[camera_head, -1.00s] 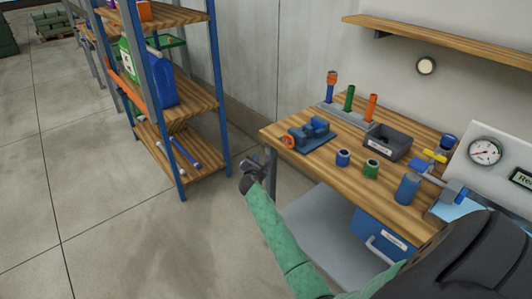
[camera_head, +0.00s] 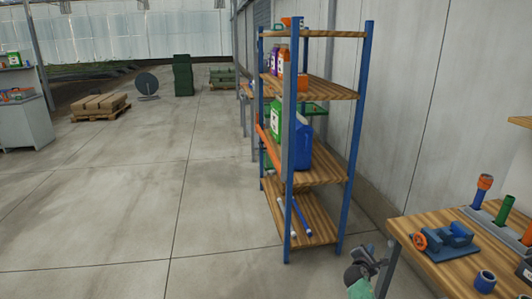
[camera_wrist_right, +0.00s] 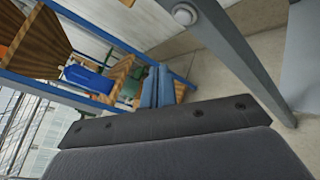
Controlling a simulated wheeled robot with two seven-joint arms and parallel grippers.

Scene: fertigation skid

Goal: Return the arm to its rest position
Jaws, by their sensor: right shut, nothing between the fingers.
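My right gripper (camera_head: 368,262) shows at the lower right of the head view, next to the near left corner of the wooden workbench (camera_head: 425,228). A bit of my green sleeve is below it. In the wrist view its two fingers (camera_wrist_right: 158,88) lie side by side, shut with nothing between them. Most of my right arm is out of the head view. My left gripper is not in view.
A blue-framed shelf (camera_head: 309,175) with a blue jug (camera_head: 302,146) stands left of my gripper. Open concrete floor (camera_head: 120,210) lies to the left. A pallet (camera_head: 100,106) is farther back.

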